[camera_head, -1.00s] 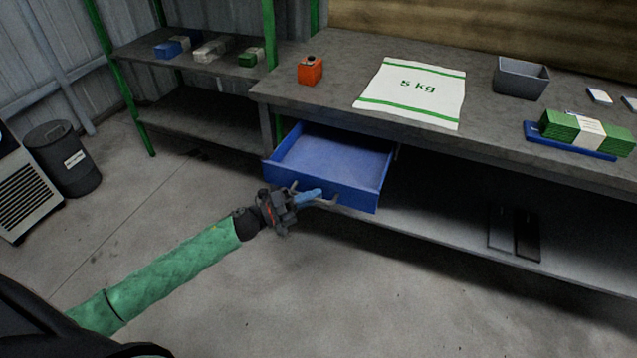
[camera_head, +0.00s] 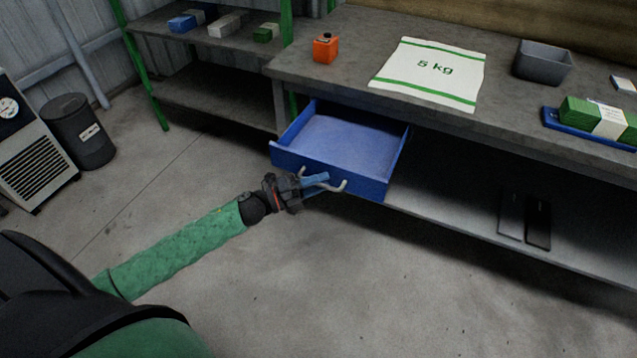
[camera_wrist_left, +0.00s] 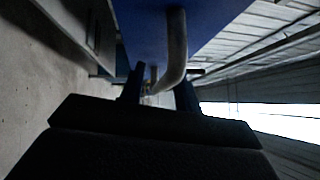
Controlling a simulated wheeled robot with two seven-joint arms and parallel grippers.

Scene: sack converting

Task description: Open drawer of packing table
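The packing table (camera_head: 400,105) has a blue drawer (camera_head: 350,145) pulled well out under its left end. The drawer is empty, and a pale curved handle (camera_head: 338,187) is on its front. My left gripper (camera_head: 316,182) is at the handle, its fingers overlapping it in the head view. In the left wrist view, the two dark fingers (camera_wrist_left: 160,90) stand apart with the handle (camera_wrist_left: 176,50) reaching into the gap between them. Whether a finger touches the handle cannot be told. My right gripper is out of view.
On the tabletop are an orange container (camera_head: 325,48), a "5 kg" sack (camera_head: 435,70), a grey bin (camera_head: 543,63) and green bundles on a blue tray (camera_head: 552,121). A shelf (camera_head: 205,95) stands left, with a dark drum (camera_head: 78,135) beyond. The floor before the drawer is clear.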

